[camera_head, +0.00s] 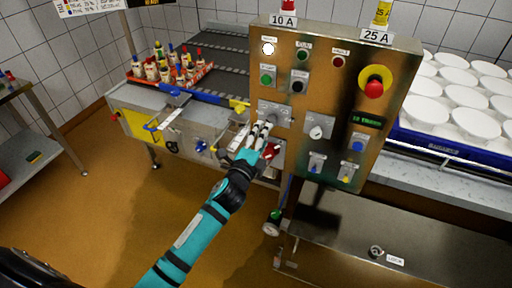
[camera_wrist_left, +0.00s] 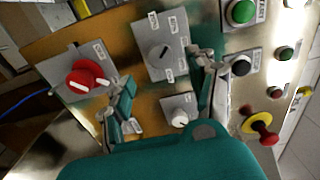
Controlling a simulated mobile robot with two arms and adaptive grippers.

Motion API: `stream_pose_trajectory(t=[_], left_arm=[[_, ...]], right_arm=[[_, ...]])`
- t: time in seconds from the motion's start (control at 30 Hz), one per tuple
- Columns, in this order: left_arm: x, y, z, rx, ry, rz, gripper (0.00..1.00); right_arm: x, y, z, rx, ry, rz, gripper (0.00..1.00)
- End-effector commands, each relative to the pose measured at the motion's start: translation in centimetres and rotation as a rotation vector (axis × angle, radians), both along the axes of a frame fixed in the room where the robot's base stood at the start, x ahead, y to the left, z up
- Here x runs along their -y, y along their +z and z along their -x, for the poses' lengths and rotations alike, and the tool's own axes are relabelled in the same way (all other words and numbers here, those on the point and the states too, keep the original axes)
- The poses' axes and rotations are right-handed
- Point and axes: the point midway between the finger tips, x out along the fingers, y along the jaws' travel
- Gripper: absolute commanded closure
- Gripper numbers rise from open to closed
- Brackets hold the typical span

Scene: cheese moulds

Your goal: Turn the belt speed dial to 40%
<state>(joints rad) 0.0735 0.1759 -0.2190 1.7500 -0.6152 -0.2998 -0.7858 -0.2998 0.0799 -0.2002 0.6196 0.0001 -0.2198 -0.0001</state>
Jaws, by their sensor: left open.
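A steel control panel (camera_head: 340,85) stands before me. On it a grey plate with a dark-centred dial (camera_head: 272,113) has several small labels; the dial (camera_wrist_left: 158,52) also shows in the left wrist view. A smaller plate with a white knob (camera_head: 316,132) sits to its right, and the knob (camera_wrist_left: 180,119) shows low in the wrist view. The label print is too small to read, so I cannot tell which is the belt speed dial. My left gripper (camera_head: 257,133) is open and empty at the panel, its fingers (camera_wrist_left: 166,75) apart on either side of the dark-centred dial's lower edge.
A red rotary switch (camera_wrist_left: 88,78) is close beside one left finger. Green, black and red buttons and a red emergency stop (camera_head: 374,88) crowd the panel. A belt (camera_head: 220,48) with a crate of bottles lies left; a blue tray (camera_head: 430,146) of white moulds lies right.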

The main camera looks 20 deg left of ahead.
Motion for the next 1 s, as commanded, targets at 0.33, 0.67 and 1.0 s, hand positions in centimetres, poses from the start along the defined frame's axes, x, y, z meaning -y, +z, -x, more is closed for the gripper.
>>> stream_pose_trajectory(t=[0.33,0.67,1.0], left_arm=[[-0.2,0.0,5.1,-0.001,0.001,0.0,0.42],[-0.2,0.0,5.4,0.0,0.001,-0.001,0.42],[-0.3,-1.9,5.4,-0.037,0.003,0.023,0.42]], right_arm=[[0.0,0.0,0.0,0.0,0.0,0.0,0.6],[0.0,0.0,0.0,0.0,0.0,0.0,0.6],[0.0,-0.1,0.0,0.0,0.0,0.0,0.6]])
